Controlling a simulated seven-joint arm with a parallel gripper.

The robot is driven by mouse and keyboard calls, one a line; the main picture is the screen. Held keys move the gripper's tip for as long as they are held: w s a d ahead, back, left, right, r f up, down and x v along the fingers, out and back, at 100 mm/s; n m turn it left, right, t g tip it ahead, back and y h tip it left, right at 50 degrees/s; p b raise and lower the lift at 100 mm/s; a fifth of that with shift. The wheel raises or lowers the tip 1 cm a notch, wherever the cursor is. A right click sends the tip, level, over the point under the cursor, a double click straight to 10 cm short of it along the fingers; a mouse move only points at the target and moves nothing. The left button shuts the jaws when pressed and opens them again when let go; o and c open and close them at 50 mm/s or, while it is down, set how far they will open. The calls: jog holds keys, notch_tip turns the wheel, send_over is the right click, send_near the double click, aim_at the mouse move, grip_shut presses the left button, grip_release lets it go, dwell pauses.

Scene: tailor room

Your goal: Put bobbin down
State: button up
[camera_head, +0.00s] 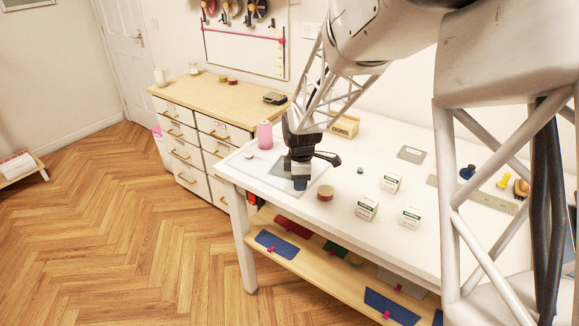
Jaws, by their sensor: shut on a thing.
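My gripper (300,174) points down over the left end of the white table. It is shut on a small dark blue thing (300,184), which I take for the bobbin. Much of it is hidden by the fingers. It is over or on a pale grey mat (278,184); I cannot tell whether it touches.
A pink thread spool (264,135) stands behind and left of my gripper. A brown round tin (325,193) is close at its right. A wooden box (345,126) is behind. The table (400,245) is clear near its front edge.

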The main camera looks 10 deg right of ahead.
jog(key=w, duration=0.5)
jog(key=w+f, duration=0.1)
jog(key=w, duration=0.9)
jog(key=shift+w+a+f, duration=0.2)
jog(key=shift+w+a, duration=0.05)
jog(key=shift+w, duration=0.05)
jog(key=shift+f, duration=1.75)
jog(key=shift+f, duration=0.2)
jog(key=o, duration=0.9)
jog(key=shift+r, duration=0.25)
notch_tip(320, 180, up, 12)
jog(key=shift+f, duration=0.1)
